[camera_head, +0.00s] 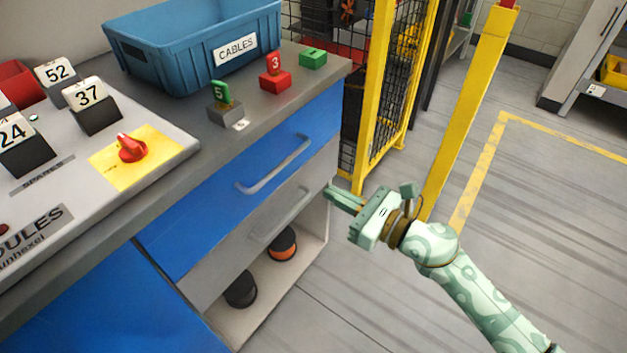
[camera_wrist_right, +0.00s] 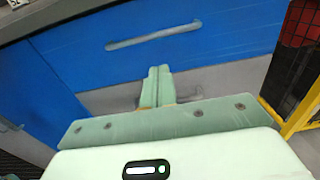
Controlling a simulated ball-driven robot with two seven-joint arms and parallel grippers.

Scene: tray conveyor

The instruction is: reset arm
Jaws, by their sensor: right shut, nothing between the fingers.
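My right gripper (camera_head: 343,198) is pale green and comes in from the lower right in the head view. It hangs in the air in front of the grey drawer (camera_head: 262,218) of the workbench, apart from it as far as I can tell. In the right wrist view its two fingers (camera_wrist_right: 157,85) are together with nothing between them. Behind them are the blue drawer (camera_wrist_right: 215,45) and part of the grey drawer. My left gripper is in neither view.
The bench top holds a blue bin (camera_head: 190,50) labelled CABLES, small numbered blocks and a panel with a red knob (camera_head: 132,148). A yellow post (camera_head: 470,105) and mesh fence stand behind my right arm. Open floor (camera_head: 560,230) lies to the right.

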